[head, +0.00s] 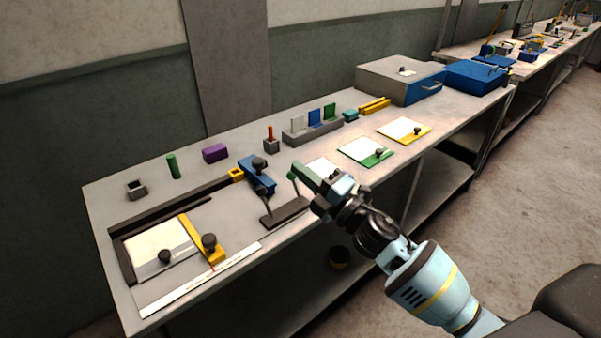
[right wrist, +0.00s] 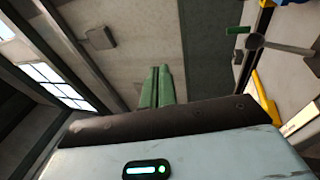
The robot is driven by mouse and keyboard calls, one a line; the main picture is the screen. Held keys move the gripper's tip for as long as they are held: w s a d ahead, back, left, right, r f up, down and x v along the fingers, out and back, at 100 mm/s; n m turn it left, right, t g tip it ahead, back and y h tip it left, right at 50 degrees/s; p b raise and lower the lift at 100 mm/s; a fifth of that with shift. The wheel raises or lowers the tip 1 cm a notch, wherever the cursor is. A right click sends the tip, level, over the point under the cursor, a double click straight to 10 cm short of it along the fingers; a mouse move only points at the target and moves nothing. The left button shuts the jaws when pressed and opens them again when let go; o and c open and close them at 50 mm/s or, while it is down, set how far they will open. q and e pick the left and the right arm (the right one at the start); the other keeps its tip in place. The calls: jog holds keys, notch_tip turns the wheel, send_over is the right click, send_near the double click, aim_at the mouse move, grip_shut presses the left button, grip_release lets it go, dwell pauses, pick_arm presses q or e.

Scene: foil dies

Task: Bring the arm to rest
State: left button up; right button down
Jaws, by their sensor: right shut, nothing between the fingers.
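My right arm reaches in from the lower right in the head view. Its right gripper (head: 300,170) has green fingers and is above the front part of the workbench (head: 225,275), near a black-based stand. In the right wrist view the two green fingers of the right gripper (right wrist: 158,72) lie side by side, shut with nothing between them. The gripper partly hides a white plate (head: 322,167) behind it. My left gripper does not show.
A blue clamp (head: 257,174) and black-based stand (head: 287,213) are close to the gripper. White plates with green (head: 357,150) and yellow (head: 402,127) edges lie further right. Grey floor (head: 530,170) is clear at right.

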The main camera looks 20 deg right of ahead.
jog(key=s+d+f+m+g+h, duration=0.1)
jog(key=s+f+m+g+h, duration=0.15)
jog(key=s+f+m, duration=0.65)
jog(key=s+f+m+g+h, duration=0.1)
jog(key=s+f+m+h, duration=0.3)
jog(key=f, duration=0.9)
jog(key=s+f+m+g+h, duration=0.1)
jog(key=s+f+m+g, duration=0.2)
jog(key=s+f, duration=0.4)
jog(key=s+f+m+g+h, duration=0.1)
jog(key=s+f+m+g, duration=0.2)
jog(key=s, duration=1.5)
notch_tip(320, 180, down, 4)
jog(key=m, duration=0.3)
jog(key=shift+f, duration=0.15)
